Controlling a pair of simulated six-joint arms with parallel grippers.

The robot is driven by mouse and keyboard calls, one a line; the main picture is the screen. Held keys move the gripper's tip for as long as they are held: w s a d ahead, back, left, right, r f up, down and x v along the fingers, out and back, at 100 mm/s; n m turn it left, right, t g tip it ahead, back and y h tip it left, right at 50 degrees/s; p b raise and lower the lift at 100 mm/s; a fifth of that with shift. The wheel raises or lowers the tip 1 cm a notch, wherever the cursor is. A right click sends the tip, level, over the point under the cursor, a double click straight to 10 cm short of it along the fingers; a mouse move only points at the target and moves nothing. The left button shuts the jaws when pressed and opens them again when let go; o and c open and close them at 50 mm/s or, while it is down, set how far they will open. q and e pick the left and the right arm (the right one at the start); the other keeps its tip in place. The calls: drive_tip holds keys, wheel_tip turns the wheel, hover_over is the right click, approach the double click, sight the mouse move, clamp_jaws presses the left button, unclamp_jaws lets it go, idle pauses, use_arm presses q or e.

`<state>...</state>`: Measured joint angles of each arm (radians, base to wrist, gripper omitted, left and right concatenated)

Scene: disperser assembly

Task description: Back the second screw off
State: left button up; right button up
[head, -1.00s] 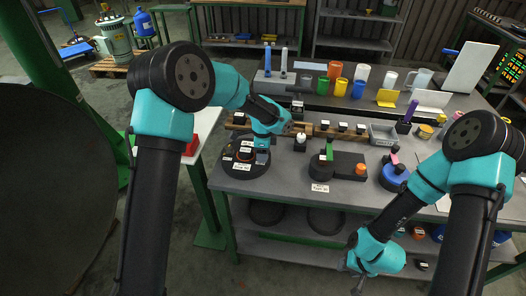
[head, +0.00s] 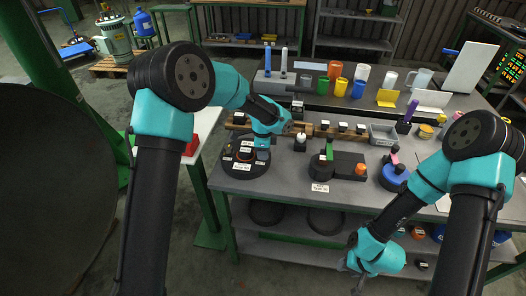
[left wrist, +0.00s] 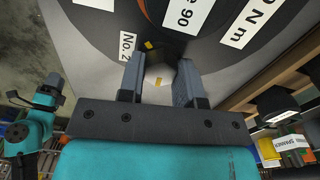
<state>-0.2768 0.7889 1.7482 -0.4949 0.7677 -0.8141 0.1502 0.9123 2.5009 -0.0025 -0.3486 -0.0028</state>
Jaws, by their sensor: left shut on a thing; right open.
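The round dark disperser base (head: 234,184) sits at the left front corner of the grey workbench. It carries white labels and an orange ring (head: 245,153). My left gripper (head: 258,160) points down at the right side of the base. In the left wrist view its two fingers (left wrist: 160,80) are beside the "No. 2" label (left wrist: 127,47). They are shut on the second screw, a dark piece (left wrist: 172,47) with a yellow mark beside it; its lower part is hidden. My right gripper (head: 356,270) is open and empty, low in front of the bench.
A dark fixture with a green part (head: 328,151) and a blue round part (head: 394,175) stand right of the base. Behind are a wooden rack (head: 340,131), a grey bin (head: 382,134) and several coloured cups.

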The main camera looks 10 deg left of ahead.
use_arm(q)
drive_tip(key=shift+n, duration=0.4)
drive_tip(key=n, duration=1.4)
idle(0.4)
drive_tip(key=o, duration=0.9)
drive_tip(key=shift+r, duration=0.1)
